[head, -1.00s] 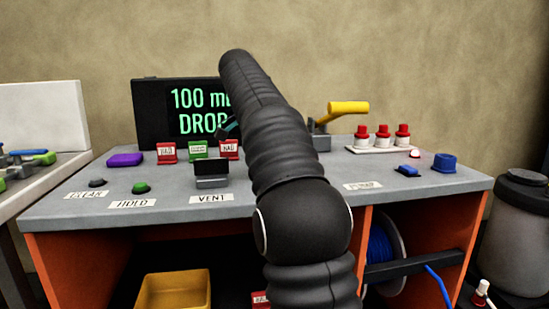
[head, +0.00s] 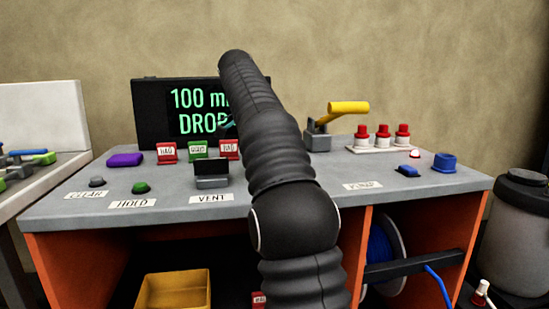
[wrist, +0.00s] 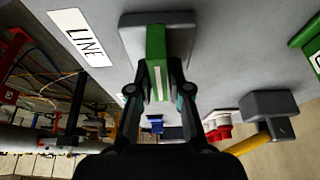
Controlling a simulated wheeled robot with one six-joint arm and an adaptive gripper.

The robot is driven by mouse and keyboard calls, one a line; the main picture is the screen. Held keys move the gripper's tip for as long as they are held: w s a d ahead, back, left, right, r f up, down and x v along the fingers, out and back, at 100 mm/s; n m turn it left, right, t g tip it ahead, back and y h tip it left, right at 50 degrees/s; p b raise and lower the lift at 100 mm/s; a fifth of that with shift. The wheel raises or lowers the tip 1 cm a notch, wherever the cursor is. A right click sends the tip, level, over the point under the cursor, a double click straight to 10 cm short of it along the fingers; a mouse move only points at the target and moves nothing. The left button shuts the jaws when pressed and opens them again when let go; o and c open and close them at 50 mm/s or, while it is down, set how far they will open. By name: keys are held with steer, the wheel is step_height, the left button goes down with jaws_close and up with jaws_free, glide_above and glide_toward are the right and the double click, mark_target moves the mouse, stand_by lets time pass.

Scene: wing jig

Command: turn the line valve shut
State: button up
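The line valve's green handle (wrist: 157,62) stands on a grey block (wrist: 184,38) beside a white LINE label (wrist: 80,37) in the wrist view. My gripper (wrist: 157,85) has one dark finger on each side of the handle. The fingers lean inward and look closed on it, with no clear gap at their tips. In the head view my dark arm hides the valve and most of my gripper; only a small teal and dark bit shows beside the arm.
A yellow lever (head: 348,108) on a grey block stands right of my arm, near red-capped posts (head: 383,133). A black display (head: 150,110), a VENT switch (head: 211,176), HOLD button (head: 141,187) and small tags (head: 166,152) share the grey bench top (head: 90,215).

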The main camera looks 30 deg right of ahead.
steer(key=o, duration=0.3)
stand_by(0.4)
